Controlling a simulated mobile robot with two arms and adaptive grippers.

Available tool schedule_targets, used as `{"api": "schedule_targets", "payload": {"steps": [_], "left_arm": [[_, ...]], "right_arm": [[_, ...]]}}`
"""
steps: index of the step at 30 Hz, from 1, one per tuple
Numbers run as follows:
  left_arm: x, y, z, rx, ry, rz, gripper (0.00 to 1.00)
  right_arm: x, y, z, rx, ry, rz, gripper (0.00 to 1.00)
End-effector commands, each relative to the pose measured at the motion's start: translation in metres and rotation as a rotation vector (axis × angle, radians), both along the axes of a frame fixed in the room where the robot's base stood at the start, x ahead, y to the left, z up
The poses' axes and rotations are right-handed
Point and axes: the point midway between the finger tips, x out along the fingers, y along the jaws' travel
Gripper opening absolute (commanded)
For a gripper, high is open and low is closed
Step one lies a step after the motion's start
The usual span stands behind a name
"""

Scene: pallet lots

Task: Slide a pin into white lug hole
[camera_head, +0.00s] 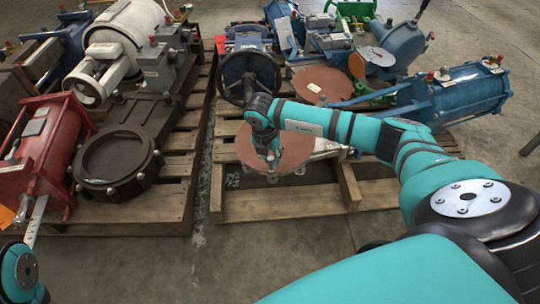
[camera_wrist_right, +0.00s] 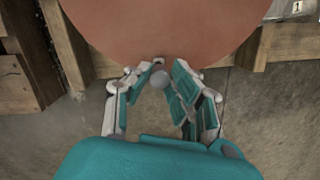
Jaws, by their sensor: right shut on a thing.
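My right gripper (camera_head: 272,160) points down at the near edge of a round copper-brown disc (camera_head: 298,146) on the right pallet. In the right wrist view, the gripper (camera_wrist_right: 169,76) is shut on a small grey round-ended piece, seemingly the pin (camera_wrist_right: 160,82). The fingers hide much of it. The disc (camera_wrist_right: 165,25) fills the top of that view, and the fingertips are close to its rim. Whether they touch it I cannot tell. A pale part (camera_head: 331,147) shows right of the disc. No white lug hole can be made out clearly. My left gripper is out of view.
The right pallet (camera_head: 290,203) carries blue valves and actuators, including a blue cylinder (camera_head: 456,96) and a dark ring (camera_head: 250,77). The left pallet (camera_head: 150,212) holds a red actuator (camera_head: 48,150) and a brown ring-shaped valve (camera_head: 118,160). A narrow concrete gap separates them; floor in front is clear.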

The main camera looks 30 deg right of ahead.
Motion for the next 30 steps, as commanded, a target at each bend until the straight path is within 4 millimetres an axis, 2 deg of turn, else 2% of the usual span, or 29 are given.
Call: {"api": "schedule_targets", "payload": {"steps": [30], "left_arm": [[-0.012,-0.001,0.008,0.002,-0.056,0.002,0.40]], "right_arm": [[0.000,-0.002,-0.026,-0.001,-0.001,0.000,0.00]]}}
